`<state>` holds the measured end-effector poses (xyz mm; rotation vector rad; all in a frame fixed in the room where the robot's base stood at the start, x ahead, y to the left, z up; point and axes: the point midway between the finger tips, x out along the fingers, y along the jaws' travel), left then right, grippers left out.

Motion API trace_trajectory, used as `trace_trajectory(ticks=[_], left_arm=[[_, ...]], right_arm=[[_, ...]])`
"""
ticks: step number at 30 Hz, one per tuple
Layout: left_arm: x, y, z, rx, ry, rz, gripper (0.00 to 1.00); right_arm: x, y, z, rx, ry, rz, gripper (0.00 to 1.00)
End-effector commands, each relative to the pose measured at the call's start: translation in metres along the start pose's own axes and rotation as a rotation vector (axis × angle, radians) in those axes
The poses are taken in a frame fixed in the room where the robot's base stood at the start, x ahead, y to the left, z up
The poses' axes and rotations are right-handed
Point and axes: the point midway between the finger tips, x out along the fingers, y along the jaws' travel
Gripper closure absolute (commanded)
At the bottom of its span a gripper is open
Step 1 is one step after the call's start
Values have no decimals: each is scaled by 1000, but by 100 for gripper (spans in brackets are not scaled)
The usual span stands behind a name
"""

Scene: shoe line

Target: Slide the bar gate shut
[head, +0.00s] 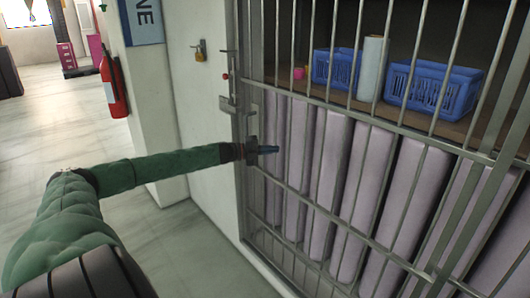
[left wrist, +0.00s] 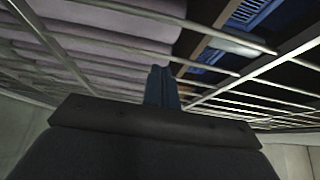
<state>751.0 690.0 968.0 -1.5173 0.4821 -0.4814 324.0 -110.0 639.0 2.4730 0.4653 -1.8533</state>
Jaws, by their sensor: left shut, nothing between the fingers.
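The bar gate (head: 337,104) is a grey metal frame with upright bars and cross rails, filling the right of the head view. Its left end upright meets the latch plate (head: 232,104) on the white wall. In the left wrist view the shut fingers (left wrist: 161,88) point toward the bars (left wrist: 262,68). My right gripper is not in view.
Behind the bars are a shelf with blue baskets (head: 432,88), a white roll (head: 372,68) and several tall lilac panels (head: 330,150). A red fire extinguisher (head: 113,85) is at the left.

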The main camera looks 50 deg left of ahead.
Motion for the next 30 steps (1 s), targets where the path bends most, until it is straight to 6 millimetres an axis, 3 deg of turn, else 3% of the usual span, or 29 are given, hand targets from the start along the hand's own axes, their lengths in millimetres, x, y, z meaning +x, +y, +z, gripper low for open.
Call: trace_trajectory(ticks=[12, 30], left_arm=[[-22, 1, 0, 0, -1, 1, 100], [-26, 2, 5, -25, -27, 9, 100]], right_arm=[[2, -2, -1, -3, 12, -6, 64], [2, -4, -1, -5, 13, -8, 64]])
